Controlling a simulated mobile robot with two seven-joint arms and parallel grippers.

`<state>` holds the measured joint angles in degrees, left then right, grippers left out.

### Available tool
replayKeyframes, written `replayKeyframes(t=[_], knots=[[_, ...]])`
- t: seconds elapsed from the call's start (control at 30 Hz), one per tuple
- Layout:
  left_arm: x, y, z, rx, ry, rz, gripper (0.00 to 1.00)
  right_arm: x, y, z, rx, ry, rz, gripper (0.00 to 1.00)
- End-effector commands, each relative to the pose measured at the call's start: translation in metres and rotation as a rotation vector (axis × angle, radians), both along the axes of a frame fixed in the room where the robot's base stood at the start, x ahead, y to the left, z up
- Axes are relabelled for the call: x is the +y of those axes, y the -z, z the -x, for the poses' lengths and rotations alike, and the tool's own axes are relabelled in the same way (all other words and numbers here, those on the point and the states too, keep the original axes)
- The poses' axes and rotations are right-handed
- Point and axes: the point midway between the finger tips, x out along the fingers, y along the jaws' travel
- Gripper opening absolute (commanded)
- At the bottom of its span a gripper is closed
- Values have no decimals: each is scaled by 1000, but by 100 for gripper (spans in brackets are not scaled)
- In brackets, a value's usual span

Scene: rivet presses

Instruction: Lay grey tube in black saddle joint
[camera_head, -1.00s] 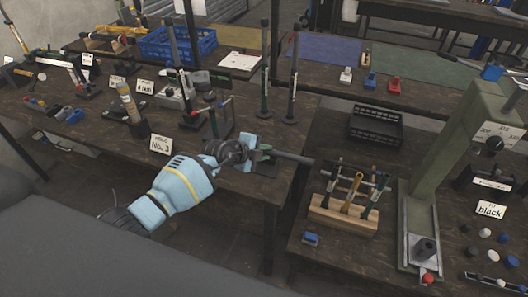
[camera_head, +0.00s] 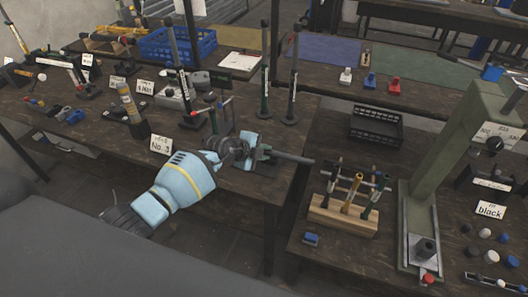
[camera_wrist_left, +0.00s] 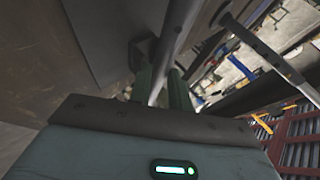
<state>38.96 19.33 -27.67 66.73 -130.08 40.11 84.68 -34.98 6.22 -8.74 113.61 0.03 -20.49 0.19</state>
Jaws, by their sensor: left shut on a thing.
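The grey tube (camera_head: 293,157) sticks out to the right from my left gripper (camera_head: 252,151), over the front right corner of the left bench. In the left wrist view, the tube (camera_wrist_left: 181,25) runs up between the two green fingers of my gripper (camera_wrist_left: 161,86), which are shut on it. A dark block, perhaps the black saddle joint (camera_wrist_left: 141,50), shows beside the tube there. In the head view, the gripper hides most of this area. I cannot tell whether the tube touches or rests in the joint. My right gripper is not in view.
The number card (camera_head: 161,145) stands left of my gripper. Upright dark posts (camera_head: 292,85) stand behind it. A wooden rack with tools (camera_head: 343,215) and a green press (camera_head: 440,160) stand on the right bench, across a gap. A black crate (camera_head: 375,128) lies behind the rack.

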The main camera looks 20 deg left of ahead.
Motion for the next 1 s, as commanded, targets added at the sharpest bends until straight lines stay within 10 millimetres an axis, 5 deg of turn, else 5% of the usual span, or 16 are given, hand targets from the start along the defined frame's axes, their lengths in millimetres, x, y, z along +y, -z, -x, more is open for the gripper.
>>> replayKeyframes(t=[1.0], knots=[[0,1,0,3,1,-1,0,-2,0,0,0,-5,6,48]])
